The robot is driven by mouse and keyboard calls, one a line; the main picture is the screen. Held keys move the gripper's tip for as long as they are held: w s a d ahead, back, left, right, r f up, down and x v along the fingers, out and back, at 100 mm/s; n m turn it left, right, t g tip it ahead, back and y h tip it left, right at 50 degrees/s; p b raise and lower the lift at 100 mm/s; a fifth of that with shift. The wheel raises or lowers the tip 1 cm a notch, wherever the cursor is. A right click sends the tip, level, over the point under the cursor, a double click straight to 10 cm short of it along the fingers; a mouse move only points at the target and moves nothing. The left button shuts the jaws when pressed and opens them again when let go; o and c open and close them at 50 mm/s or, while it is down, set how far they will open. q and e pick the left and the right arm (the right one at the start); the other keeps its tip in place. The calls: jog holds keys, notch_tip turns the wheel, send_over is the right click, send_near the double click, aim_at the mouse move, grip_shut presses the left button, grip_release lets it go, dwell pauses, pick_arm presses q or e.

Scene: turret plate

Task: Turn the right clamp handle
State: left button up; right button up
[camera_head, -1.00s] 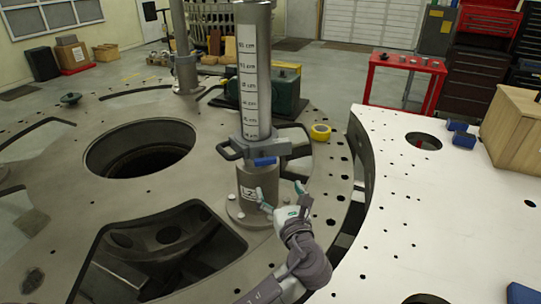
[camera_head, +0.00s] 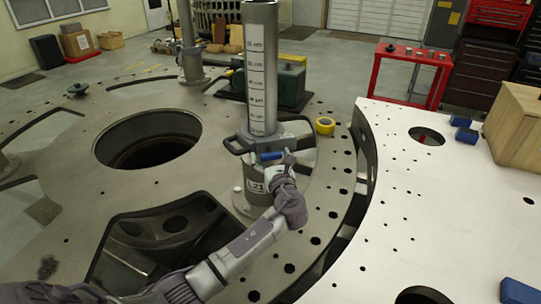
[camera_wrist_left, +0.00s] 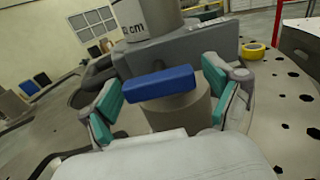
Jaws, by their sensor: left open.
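A grey post (camera_head: 260,70) with a centimetre scale stands upright on the turret plate (camera_head: 75,215). A grey clamp (camera_head: 240,144) with a loop handle at each side wraps around it. The blue clamp handle (camera_head: 271,156) sits on the clamp's front; it also shows close up in the left wrist view (camera_wrist_left: 158,83). My left gripper (camera_head: 274,168) is right in front of it. In the wrist view the left gripper (camera_wrist_left: 160,98) is open, its green-padded fingers apart on either side of the blue handle. Contact is not clear. My right gripper is not in view.
A yellow tape roll (camera_head: 325,125) lies on the plate right of the post. A large round hole (camera_head: 148,150) opens at left. A white table (camera_head: 400,235) with blue blocks and a wooden box (camera_head: 517,130) is at right. A second post (camera_head: 190,50) stands behind.

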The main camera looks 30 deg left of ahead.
pick_arm(q)
jog(key=shift+c, duration=0.9)
jog(key=c, duration=1)
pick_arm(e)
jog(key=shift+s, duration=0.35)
